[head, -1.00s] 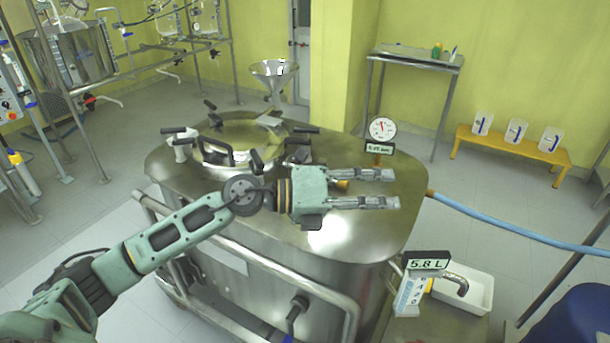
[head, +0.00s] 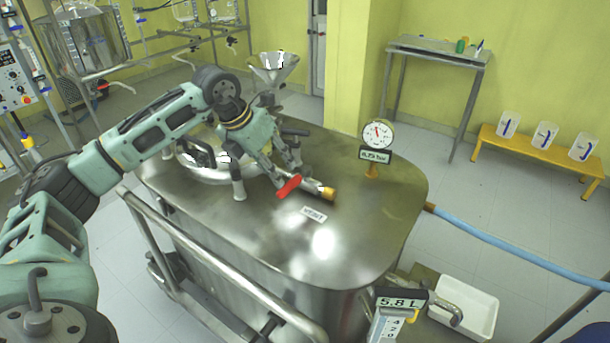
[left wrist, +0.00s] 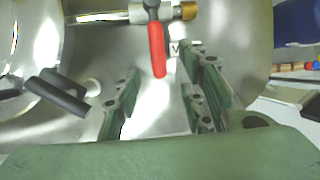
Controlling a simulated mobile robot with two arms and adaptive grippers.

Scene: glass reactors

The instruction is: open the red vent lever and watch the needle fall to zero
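The red vent lever (head: 288,187) sits on a short metal pipe with a brass end (head: 328,193) on top of the steel vessel (head: 270,240). My left gripper (head: 284,172) is just above and behind the lever, pointing down at it. In the left wrist view the lever (left wrist: 157,50) lies crosswise to the pipe, its free end between the two spread fingers (left wrist: 162,88) in the picture. I see no clear contact. The round gauge (head: 378,134) stands at the vessel's right; its needle points up and slightly left. My right gripper is out of view.
A vent label (head: 313,214) lies beside the lever. A round hatch with black handles (head: 205,160) is left of the gripper. A funnel (head: 273,68) stands behind. A blue hose (head: 500,245) leaves the vessel's right side. The vessel top front right is clear.

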